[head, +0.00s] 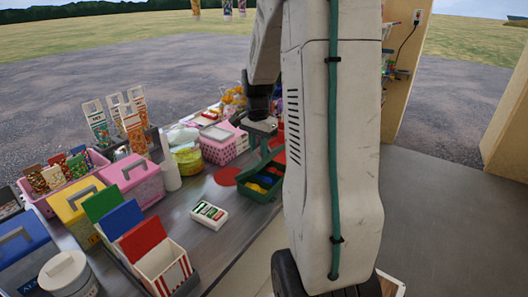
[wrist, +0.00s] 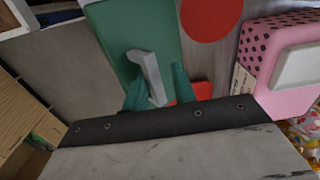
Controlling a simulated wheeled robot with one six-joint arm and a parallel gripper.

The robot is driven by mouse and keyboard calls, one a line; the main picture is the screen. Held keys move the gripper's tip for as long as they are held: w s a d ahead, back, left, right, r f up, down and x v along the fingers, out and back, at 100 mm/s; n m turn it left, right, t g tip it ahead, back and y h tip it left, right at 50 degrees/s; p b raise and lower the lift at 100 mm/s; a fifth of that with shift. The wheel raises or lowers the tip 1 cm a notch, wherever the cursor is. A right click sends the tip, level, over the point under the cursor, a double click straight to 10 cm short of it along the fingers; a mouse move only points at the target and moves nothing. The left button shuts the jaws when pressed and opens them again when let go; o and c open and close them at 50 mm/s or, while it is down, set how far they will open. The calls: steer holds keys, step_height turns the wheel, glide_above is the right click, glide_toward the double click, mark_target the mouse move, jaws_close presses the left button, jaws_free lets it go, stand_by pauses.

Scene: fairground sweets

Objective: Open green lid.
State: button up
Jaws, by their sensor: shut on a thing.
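A green box (head: 245,188) stands on the counter, left of my arm, with blue, yellow and red contents showing inside. Its green lid (head: 267,156) is raised and tilted above the box's back side. In the wrist view the green lid (wrist: 125,30) fills the upper middle, with a grey handle (wrist: 150,68) on it. My gripper (wrist: 158,88) has its two teal fingers on either side of this handle and is shut on it. In the head view my gripper (head: 262,131) is over the lid, and its fingertips are hard to make out.
A red disc (head: 226,176) lies left of the green box. A pink dotted box (head: 219,150) stands behind it. A white box with a green and red label (head: 209,215) lies in front. Several boxes and tubs crowd the counter's left side.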

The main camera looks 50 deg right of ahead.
steer(key=shift+w+a, duration=0.1)
steer(key=shift+w, duration=0.3)
steer(key=shift+c, duration=1.2)
steer(key=shift+w, duration=1.4)
steer(key=shift+c, duration=0.2)
steer(key=shift+w+a+f, duration=0.1)
steer(key=shift+w, duration=0.6)
steer(key=shift+w+a+f, duration=0.1)
steer(key=shift+w, duration=0.6)
steer(key=shift+c, duration=0.3)
steer(key=shift+w+f, duration=0.3)
steer(key=shift+w, duration=0.2)
steer(key=shift+w+f, duration=0.25)
steer(key=shift+w, duration=0.25)
steer(key=o, duration=0.7)
step_height(320, 180, up, 13)
